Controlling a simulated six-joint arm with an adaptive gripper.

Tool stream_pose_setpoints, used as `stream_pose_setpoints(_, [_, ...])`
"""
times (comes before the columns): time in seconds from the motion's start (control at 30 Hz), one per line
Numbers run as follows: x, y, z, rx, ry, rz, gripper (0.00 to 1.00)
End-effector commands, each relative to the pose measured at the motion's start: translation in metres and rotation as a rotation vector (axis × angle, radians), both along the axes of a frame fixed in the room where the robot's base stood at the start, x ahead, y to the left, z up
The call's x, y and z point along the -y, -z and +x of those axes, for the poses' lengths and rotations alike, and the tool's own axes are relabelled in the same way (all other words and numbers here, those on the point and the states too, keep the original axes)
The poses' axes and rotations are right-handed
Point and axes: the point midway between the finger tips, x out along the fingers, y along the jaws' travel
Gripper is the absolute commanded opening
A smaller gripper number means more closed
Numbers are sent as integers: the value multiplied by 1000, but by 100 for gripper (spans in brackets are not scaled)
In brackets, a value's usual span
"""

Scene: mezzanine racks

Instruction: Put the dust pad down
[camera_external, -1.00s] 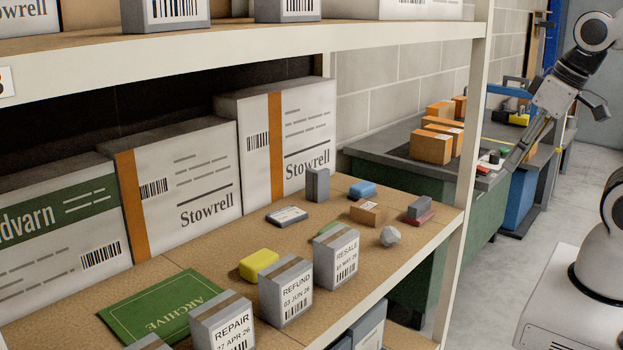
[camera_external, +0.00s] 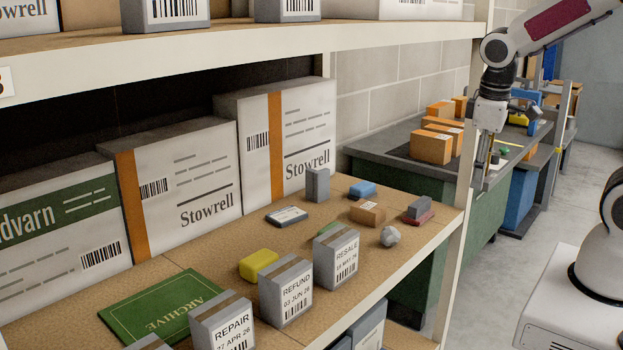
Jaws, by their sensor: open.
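My gripper (camera_external: 484,160) hangs pointing down beyond the right shelf post, in front of the green workbench. It is open, and I see nothing between its fingers. No object is plainly marked as the dust pad. Soft-looking blocks on the shelf board include a yellow one (camera_external: 258,264), a blue one (camera_external: 362,189) and a grey one (camera_external: 419,207) lying on a flat red piece (camera_external: 417,219). A green piece (camera_external: 329,229) is partly hidden behind the RESALE box (camera_external: 337,259). My gripper is apart from all of these.
The REFUND (camera_external: 286,290) and REPAIR (camera_external: 222,322) boxes line the shelf's front edge beside a green ARCHIVE folder (camera_external: 150,308). A grey upright block (camera_external: 317,185), small carton (camera_external: 367,213) and crumpled ball (camera_external: 390,236) stand farther back. The shelf post (camera_external: 466,170) and upper shelf (camera_external: 250,48) bound the space.

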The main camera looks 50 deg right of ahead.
Motion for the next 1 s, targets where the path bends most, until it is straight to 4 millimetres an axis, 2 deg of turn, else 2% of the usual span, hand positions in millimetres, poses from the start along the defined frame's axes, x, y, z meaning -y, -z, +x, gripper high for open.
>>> stream_pose_setpoints(0.57, [34,58,63,-183,-285,-118,40])
stream_pose_setpoints(1.0, [65,113,115,-326,-600,-205,40])
